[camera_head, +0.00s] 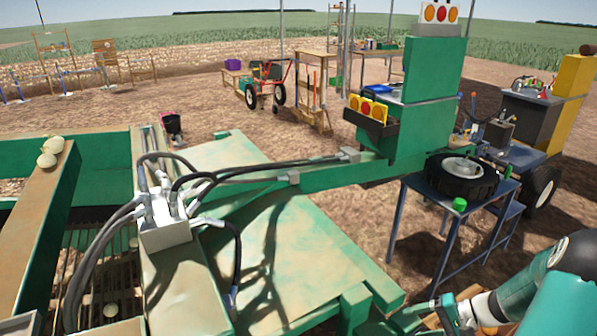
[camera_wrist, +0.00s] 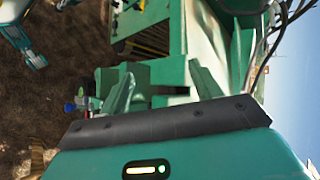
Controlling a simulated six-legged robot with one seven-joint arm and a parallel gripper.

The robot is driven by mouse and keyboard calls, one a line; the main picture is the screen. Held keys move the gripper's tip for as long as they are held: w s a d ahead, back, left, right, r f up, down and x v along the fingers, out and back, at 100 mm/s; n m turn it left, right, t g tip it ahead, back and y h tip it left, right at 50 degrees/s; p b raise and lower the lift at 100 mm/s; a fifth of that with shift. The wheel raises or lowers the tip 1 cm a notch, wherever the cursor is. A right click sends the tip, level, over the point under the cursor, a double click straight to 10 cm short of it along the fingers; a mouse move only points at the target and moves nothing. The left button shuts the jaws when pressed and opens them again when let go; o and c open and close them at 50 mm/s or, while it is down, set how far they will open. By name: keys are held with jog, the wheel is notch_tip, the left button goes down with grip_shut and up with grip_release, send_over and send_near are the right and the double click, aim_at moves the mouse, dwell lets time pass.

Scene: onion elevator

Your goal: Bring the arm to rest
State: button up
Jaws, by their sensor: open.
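My gripper (camera_wrist: 165,85) shows in the wrist view with its two green fingers apart. I see nothing held between them. Behind the fingers is a green machine body, with ground to the left and sky to the right. In the head view, part of my arm (camera_head: 525,285) reaches in at the lower right corner, close to the green machine (camera_head: 310,250). The head view does not clearly show the finger opening.
A blue stand (camera_head: 445,195) with a black wheel (camera_head: 462,178) stands to the right of the machine. Black hoses run from a grey block (camera_head: 165,233) along the machine's beam. Onions (camera_head: 50,152) lie on a ledge at left. Bare soil lies behind.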

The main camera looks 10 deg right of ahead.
jog(key=s+a+r+n+g+h, duration=0.2)
jog(key=a+r+n+g+h, duration=0.3)
jog(key=a+r, duration=1)
jog(key=s+a+r+n+t+h, duration=0.2)
jog(key=s+a+r+t+h, duration=0.3)
jog(key=s+a+r, duration=0.3)
notch_tip(320, 180, up, 4)
jog(key=shift+s+a+f+n+t, duration=0.1)
jog(key=shift+s+a+n+t, duration=0.3)
jog(key=shift+s, duration=0.7)
jog(key=shift+d, duration=0.25)
